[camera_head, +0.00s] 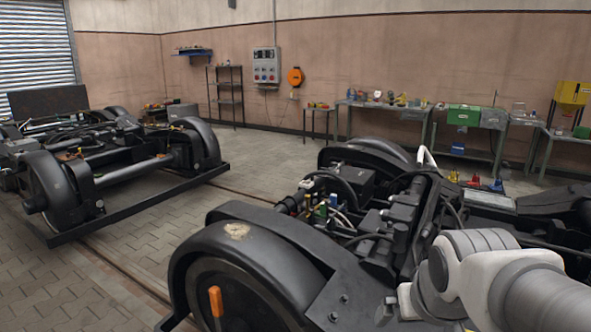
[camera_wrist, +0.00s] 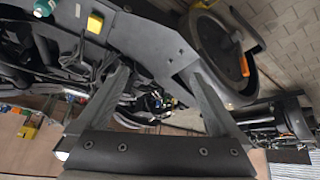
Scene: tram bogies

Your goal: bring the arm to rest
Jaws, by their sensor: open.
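My arm (camera_head: 520,285) reaches in from the lower right of the head view, in front of the near bogie (camera_head: 290,255). My gripper (camera_wrist: 160,73) shows in the wrist view with its two fingers spread apart and nothing between them. The wrist view is turned over, with floor at the upper right and wall at the lower left. Beyond the fingers is the dark bogie frame (camera_wrist: 150,45); I cannot tell the gap between them. In the head view the fingers cannot be made out.
An orange handle (camera_head: 216,301) stands at the near wheel. A yellow block (camera_wrist: 95,23) and a green object (camera_wrist: 44,8) show on the bogie in the wrist view. A second bogie (camera_head: 100,170) stands left. Workbenches (camera_head: 425,112) line the back wall; paved floor (camera_head: 270,160) lies open between.

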